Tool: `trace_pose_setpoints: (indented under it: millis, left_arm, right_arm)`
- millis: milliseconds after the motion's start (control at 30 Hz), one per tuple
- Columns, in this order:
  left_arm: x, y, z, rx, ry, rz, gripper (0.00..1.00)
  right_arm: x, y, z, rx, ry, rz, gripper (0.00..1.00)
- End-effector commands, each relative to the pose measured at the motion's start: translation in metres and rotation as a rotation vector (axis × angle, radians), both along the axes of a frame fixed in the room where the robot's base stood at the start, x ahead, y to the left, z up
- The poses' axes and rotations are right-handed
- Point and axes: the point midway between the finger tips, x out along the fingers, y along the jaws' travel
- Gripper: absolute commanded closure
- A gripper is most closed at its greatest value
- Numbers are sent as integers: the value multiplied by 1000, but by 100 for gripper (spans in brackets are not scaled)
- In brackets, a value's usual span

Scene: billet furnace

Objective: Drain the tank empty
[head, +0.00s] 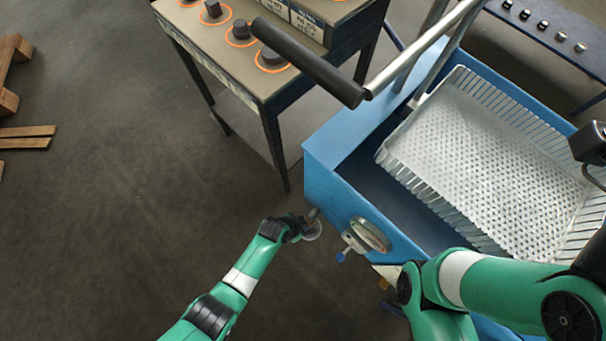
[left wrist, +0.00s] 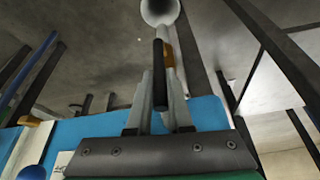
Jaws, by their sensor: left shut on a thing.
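The blue tank (head: 350,150) stands at the right, with a white perforated basket (head: 480,165) inside it. A round metal fitting (head: 370,235) sits on its near wall, with a small blue knob (head: 340,257) below it. A blue ball also shows in the left wrist view (left wrist: 33,172). My left gripper (head: 312,214) is beside the tank's near left corner. In the left wrist view its fingers are shut on a slim dark rod (left wrist: 158,75). A pale round end (left wrist: 160,11) shows beyond the fingertips.
A long black-gripped metal handle (head: 310,62) extends over the tank's far left side. A bench (head: 275,85) with dark pieces in orange rings stands behind it. Wooden pieces (head: 28,131) lie at far left.

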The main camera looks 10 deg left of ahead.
Motion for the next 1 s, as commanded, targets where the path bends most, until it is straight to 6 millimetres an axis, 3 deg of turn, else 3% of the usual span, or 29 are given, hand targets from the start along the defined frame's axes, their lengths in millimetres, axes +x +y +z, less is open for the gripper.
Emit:
trace_pose_setpoints:
  millis: [500, 867, 900, 1000]
  left_arm:
    - [9, 16, -4, -181, 131, 2, 100]
    - [10, 17, -4, -206, 141, 0, 100]
    - [10, 17, -4, -206, 141, 0, 80]
    - [10, 17, -3, -205, 140, 1, 62]
  right_arm:
    - [0, 0, -8, 0, 0, 0, 0]
    - [0, 0, -8, 0, 0, 0, 0]
    - [0, 0, -8, 0, 0, 0, 0]
    - [0, 0, -8, 0, 0, 0, 0]
